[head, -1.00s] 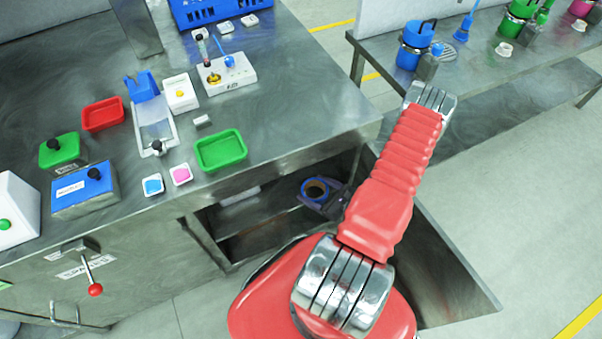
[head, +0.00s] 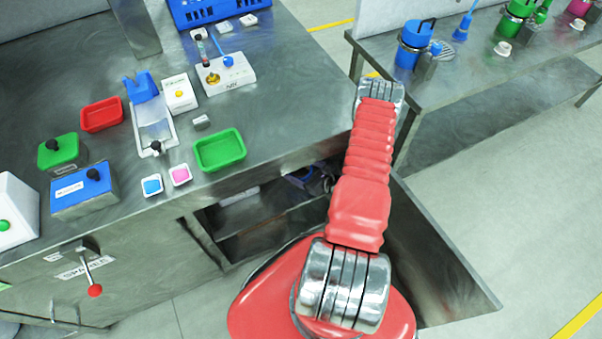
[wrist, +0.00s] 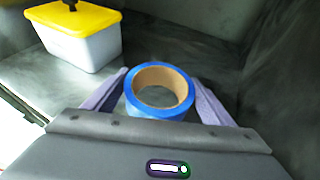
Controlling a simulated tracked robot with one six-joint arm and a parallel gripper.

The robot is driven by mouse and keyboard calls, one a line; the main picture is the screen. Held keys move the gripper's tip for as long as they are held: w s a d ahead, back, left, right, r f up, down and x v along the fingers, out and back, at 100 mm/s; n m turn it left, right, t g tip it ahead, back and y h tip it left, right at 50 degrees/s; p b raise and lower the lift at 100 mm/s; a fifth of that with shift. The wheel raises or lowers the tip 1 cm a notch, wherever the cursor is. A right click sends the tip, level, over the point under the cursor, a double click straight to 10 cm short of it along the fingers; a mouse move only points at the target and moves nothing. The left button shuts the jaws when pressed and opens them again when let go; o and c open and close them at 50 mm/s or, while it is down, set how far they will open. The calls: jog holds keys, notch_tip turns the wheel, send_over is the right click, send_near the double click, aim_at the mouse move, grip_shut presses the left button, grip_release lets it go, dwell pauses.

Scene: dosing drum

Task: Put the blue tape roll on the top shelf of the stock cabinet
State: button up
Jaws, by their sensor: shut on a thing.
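My gripper (wrist: 160,100) is shut on the blue tape roll (wrist: 158,110), a blue ring with a tan cardboard core, held between its two pale fingers. The roll's hole faces up toward the wrist camera. In the wrist view they are inside a grey metal compartment, over a bare shelf surface (wrist: 185,50). I cannot tell whether the roll touches this surface. In the head view the stock cabinet's open door (head: 435,255) stands to the right of my arm. A small blue part of the roll (head: 300,176) shows under the worktop edge; my arm hides most of my gripper.
A grey box with a yellow lid (wrist: 85,18) stands at the upper left in the wrist view; room right of it is clear. The worktop edge (head: 290,165) overhangs the cabinet opening. A green tray (head: 220,150) and other items stand on the worktop.

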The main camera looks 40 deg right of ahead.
jog(key=shift+f, duration=0.1)
jog(key=shift+f, duration=1.55)
jog(key=shift+w+f, duration=0.2)
jog(key=shift+f, duration=0.15)
jog(key=o, duration=1.1)
